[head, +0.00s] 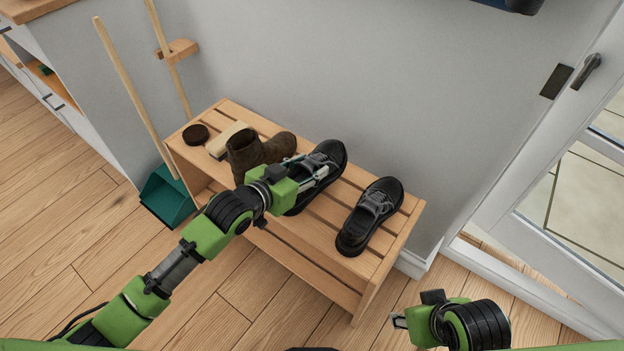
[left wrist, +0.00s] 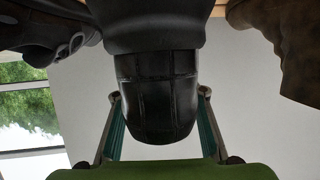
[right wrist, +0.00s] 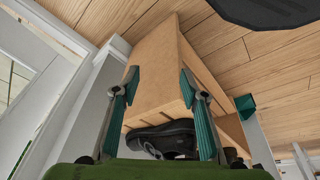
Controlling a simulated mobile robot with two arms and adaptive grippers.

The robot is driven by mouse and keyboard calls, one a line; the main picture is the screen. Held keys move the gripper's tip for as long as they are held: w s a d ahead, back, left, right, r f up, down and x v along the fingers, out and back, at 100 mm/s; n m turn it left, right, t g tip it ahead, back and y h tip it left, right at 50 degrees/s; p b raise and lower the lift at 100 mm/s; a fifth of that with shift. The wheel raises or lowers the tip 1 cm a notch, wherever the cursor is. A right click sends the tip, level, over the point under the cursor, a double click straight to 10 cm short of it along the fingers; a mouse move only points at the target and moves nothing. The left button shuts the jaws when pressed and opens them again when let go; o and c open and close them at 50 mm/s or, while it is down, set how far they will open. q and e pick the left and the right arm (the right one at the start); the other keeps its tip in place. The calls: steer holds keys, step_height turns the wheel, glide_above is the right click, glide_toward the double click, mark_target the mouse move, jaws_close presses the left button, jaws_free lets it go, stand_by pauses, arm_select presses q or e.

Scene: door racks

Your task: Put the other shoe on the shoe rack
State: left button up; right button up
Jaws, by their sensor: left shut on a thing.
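The wooden shoe rack (head: 290,240) stands against the grey wall. A black shoe (head: 372,212) rests on its right end; it also shows in the left wrist view (left wrist: 42,35). My left gripper (head: 312,174) is shut on the matching black shoe (head: 330,152), its fingers on either side of it in the left wrist view (left wrist: 158,95). This shoe is over the rack top, between the boot and the other shoe; whether it touches the slats I cannot tell. My right gripper (right wrist: 160,80) is open and empty, low in front of the rack's right end.
A brown boot (head: 255,152) stands just left of the held shoe. A brush (head: 228,138) and a round dark tin (head: 195,134) lie at the rack's left end. A green dustpan (head: 166,196) and broomsticks stand left. A glazed door (head: 580,190) is at right.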

arm_select(q)
steer(key=shift+w+d+f+b, duration=0.15)
steer(key=shift+w+d+f, duration=0.1)
steer(key=shift+w+f, duration=0.35)
steer(key=shift+w+d+f+b, duration=0.15)
steer(key=shift+w+d+f, duration=0.1)
steer(key=shift+w+f, duration=0.3)
step_height(320, 180, down, 4)
steer(key=shift+w+r+b, duration=0.1)
steer(key=shift+r+b, duration=0.1)
steer(key=shift+b, duration=0.65)
arm_select(e)
steer(key=w+a+r+t, duration=0.1)
steer(key=w, duration=0.2)
steer(key=w+a+r+t+y, duration=0.1)
steer(key=w+t, duration=0.1)
steer(key=w, duration=0.2)
steer(key=w+a+r+t, duration=0.1)
steer(key=w+t, duration=0.1)
steer(key=w, duration=0.2)
steer(key=shift+w+a+r, duration=0.1)
steer(key=shift+a+r, duration=0.15)
steer(key=shift+r, duration=0.05)
steer(key=shift+w+r+t, duration=0.2)
steer(key=shift+t, duration=0.1)
arm_select(q)
steer(key=shift+f, duration=0.1)
steer(key=o, duration=1.3)
arm_select(e)
steer(key=shift+r, duration=0.1)
